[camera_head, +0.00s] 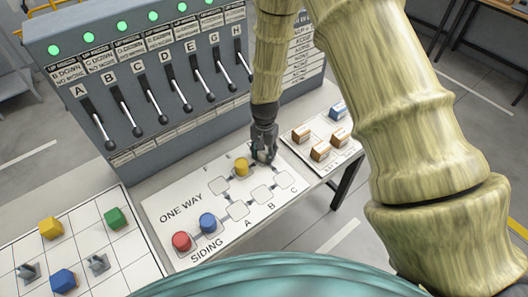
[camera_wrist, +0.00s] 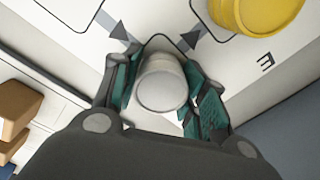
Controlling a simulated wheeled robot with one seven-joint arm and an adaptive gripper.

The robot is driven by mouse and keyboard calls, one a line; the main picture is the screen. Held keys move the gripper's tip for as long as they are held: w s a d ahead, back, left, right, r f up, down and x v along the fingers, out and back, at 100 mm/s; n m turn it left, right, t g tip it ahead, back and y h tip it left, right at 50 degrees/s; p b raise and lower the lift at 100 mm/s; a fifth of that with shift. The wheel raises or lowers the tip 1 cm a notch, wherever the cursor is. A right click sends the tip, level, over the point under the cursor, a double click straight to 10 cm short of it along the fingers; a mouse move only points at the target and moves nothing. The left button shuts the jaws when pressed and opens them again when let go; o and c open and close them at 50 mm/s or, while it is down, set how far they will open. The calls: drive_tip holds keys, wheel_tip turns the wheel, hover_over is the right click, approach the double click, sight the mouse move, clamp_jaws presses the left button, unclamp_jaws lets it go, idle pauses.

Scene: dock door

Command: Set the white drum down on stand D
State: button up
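The white drum (camera_wrist: 162,88) is between the two teal finger pads of my gripper (camera_wrist: 163,92) in the wrist view, and the pads look closed on its sides. A rounded stand outline on the white board shows just beyond the drum, with dark arrows on either side. I cannot tell whether the drum touches the board. In the head view my gripper (camera_head: 264,152) points down at the board's back edge, right of the yellow drum (camera_head: 241,167). The gripper hides the stand and its letter, so I cannot read stand D there.
A red drum (camera_head: 181,241) and a blue drum (camera_head: 208,222) stand on the siding end of the board (camera_head: 165,212). Several pads toward the front are empty. A lever panel (camera_head: 130,60) rises behind. A tray with brown blocks (camera_head: 320,150) lies to the right.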

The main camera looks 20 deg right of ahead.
drive_tip(key=shift+o, duration=1.1)
drive_tip(key=shift+r, duration=0.1)
wheel_tip(320, 180, up, 12)
drive_tip(key=b, duration=0.3)
drive_tip(key=shift+b, duration=0.35)
